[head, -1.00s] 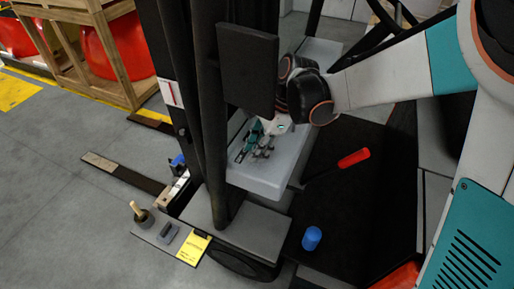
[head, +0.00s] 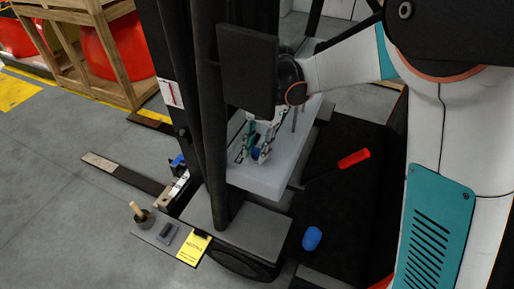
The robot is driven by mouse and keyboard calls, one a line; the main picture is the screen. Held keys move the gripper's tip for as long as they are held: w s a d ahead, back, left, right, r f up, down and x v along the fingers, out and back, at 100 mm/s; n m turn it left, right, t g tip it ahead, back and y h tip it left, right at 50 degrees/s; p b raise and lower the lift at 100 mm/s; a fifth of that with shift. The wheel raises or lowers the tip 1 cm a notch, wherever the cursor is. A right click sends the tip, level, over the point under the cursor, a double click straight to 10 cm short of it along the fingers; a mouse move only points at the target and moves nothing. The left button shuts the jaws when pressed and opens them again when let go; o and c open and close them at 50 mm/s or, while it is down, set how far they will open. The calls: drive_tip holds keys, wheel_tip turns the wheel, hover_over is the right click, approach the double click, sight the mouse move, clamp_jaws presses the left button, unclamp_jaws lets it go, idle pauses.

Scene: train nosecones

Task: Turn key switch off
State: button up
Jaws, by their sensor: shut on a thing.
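My gripper (head: 257,148) is low over the pale grey console top (head: 262,180) of the dark lift truck, behind its upright posts. Its fingers are shut around a small blue piece (head: 256,153) at the console surface. The piece sits where a key switch could be, but it is too small and too covered by the fingers to tell its shape or how far it is turned. A black panel (head: 248,70) in front hides part of my wrist.
Black posts (head: 208,120) stand close left of my gripper. A red-handled lever (head: 353,158) sticks out to the right. A blue cylinder (head: 312,238) stands on the dark floor area. A yellow note (head: 194,248) lies at the front. Wooden racks (head: 100,60) with red parts stand back left.

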drive_tip(key=shift+n, duration=0.5)
drive_tip(key=o, duration=1.1)
drive_tip(key=shift+c, duration=0.2)
drive_tip(key=v, duration=0.3)
drive_tip(key=shift+a, duration=0.1)
drive_tip(key=w+d, duration=0.1)
drive_tip(key=w, duration=0.2)
drive_tip(key=w+d, duration=0.1)
drive_tip(key=w, duration=0.3)
drive_tip(key=w+d, duration=0.2)
drive_tip(key=w, duration=0.2)
drive_tip(key=shift+w, duration=0.2)
drive_tip(key=shift+a, duration=0.1)
